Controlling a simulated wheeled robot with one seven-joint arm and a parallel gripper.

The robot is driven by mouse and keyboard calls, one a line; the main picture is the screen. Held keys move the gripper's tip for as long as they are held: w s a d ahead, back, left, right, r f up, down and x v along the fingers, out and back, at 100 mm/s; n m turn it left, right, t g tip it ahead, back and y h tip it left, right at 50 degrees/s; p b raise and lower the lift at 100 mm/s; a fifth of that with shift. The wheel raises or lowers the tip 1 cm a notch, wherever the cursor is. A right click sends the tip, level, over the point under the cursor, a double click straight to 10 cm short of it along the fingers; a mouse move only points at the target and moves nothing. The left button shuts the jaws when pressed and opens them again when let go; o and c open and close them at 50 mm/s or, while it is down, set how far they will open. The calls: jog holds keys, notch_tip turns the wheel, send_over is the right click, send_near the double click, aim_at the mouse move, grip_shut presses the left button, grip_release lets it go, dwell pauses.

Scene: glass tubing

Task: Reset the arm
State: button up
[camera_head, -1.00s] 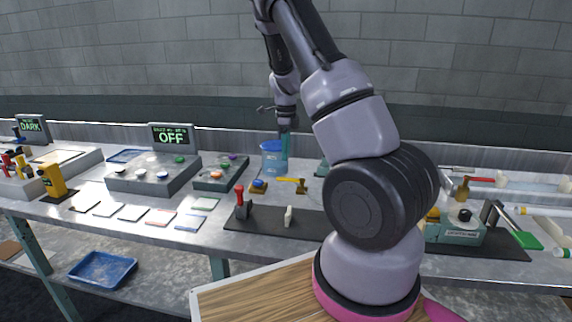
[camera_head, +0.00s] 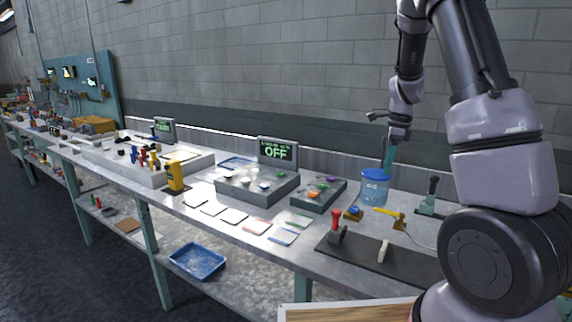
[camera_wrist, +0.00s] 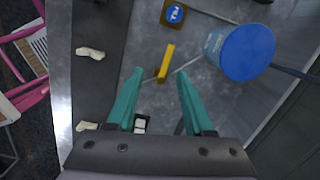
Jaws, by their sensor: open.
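My gripper (camera_wrist: 160,100) is open, with its two teal fingers apart and nothing between them. In the head view my gripper (camera_head: 388,156) points down above the bench, by the blue-lidded container (camera_head: 375,187). The wrist view looks down past the fingers at the bench. There the round blue lid (camera_wrist: 247,53) is to the right of the fingers, and a yellow handle (camera_wrist: 166,62) lies beyond the gap between them. My arm rises at the right of the head view and hides part of the bench's right side.
The metal bench (camera_head: 190,222) carries a display reading OFF (camera_head: 278,152), grey trays of parts (camera_head: 257,187), several flat cards and a red-handled lever (camera_head: 336,226) on a black mat. A blue tray (camera_head: 198,261) sits on the lower shelf. Above the bench is open air.

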jog(key=s+a+r+n+t, duration=0.3)
jog(key=s+a+r+n, duration=0.2)
jog(key=s+r+n, duration=0.4)
jog(key=s+a+r+n+t+y, duration=0.1)
jog(key=s+a+r+n+t, duration=0.2)
jog(key=s+r+n, duration=0.6)
jog(key=shift+s+a+r, duration=0.9)
jog(key=shift+s+r, duration=0.85)
jog(key=shift+s, duration=2.2)
